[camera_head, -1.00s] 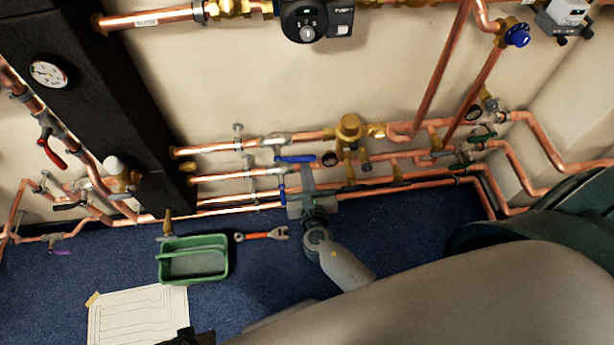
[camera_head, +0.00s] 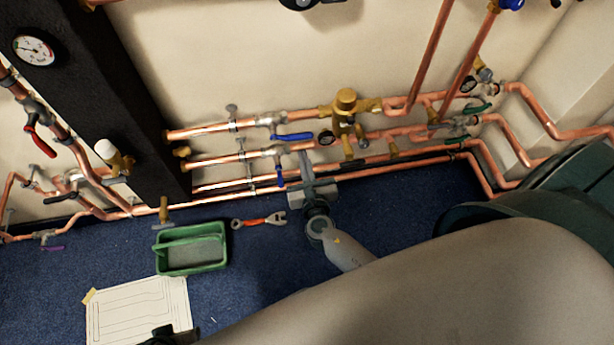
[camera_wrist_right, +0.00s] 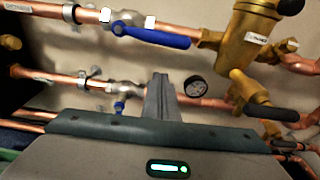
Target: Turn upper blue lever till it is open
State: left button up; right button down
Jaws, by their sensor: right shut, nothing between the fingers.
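The upper blue lever (camera_head: 292,137) sits on a valve on the upper copper pipe and lies roughly along the pipe. It also shows in the right wrist view (camera_wrist_right: 152,37). A second blue lever (camera_head: 281,177) hangs down across the pipe below. My right gripper (camera_head: 303,155) is shut and empty, its fingers pointing up. Its tips are just below the upper lever's free end, apart from it. In the right wrist view the shut fingers (camera_wrist_right: 160,82) stand in front of the lower pipe. A dark shape at the bottom edge may be my left gripper; its jaws cannot be made out.
A brass valve (camera_head: 347,115) and a small gauge (camera_head: 326,138) are right of the lever. More copper pipes run close below. A green tray (camera_head: 190,269), an adjustable wrench (camera_head: 262,220) and a paper drawing (camera_head: 135,312) lie on the blue floor.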

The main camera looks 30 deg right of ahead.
pick_arm(q)
jog(key=shift+r, duration=0.3)
pick_arm(e)
jog(key=v, duration=0.7)
jog(key=shift+s, duration=0.2)
pick_arm(q)
jog(key=shift+d+f, duration=0.1)
pick_arm(e)
jog(key=shift+r, duration=0.15)
